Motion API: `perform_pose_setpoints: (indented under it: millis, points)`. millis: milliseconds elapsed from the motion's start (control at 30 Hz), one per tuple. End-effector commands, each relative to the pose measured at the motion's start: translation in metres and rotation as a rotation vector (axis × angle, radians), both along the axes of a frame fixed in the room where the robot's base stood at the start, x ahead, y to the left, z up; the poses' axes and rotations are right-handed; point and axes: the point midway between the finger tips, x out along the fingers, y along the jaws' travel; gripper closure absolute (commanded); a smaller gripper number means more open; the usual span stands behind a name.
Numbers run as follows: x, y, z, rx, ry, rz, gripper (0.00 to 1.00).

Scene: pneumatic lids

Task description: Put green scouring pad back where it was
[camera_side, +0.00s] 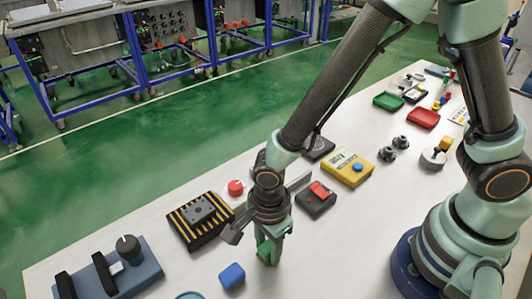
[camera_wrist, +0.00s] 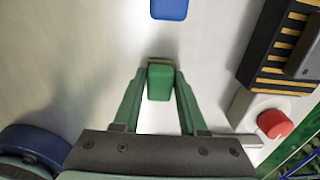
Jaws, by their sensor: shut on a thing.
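The green scouring pad (camera_wrist: 159,82) is a small green block, seen between my gripper's fingertips in the wrist view. My gripper (camera_wrist: 160,80) is shut on it. In the side view my gripper (camera_side: 270,247) points down close over the white table, with the green pad (camera_side: 265,252) at its tips, partly covered by the fingers. I cannot tell whether the pad touches the table.
A blue block (camera_side: 232,276) lies left of my gripper; it also shows in the wrist view (camera_wrist: 169,9). A black-and-yellow striped block (camera_side: 199,219), a red knob (camera_side: 235,188) and a black box with a red switch (camera_side: 316,198) stand behind. Bare table surrounds the fingertips.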

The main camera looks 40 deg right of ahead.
Motion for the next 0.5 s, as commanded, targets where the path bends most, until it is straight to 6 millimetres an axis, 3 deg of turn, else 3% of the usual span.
perform_pose_setpoints:
  millis: [167,200,267,500]
  points:
    - [-0.0003,-0.0003,-0.0034,-0.001,0.001,0.0,1.0]
    - [-0.0002,-0.0002,-0.0032,-0.001,0.001,0.0,0.47]
    - [-0.0002,-0.0002,-0.003,-0.001,0.001,0.0,0.29]
    - [-0.0002,-0.0002,-0.0028,-0.001,0.001,0.0,0.29]
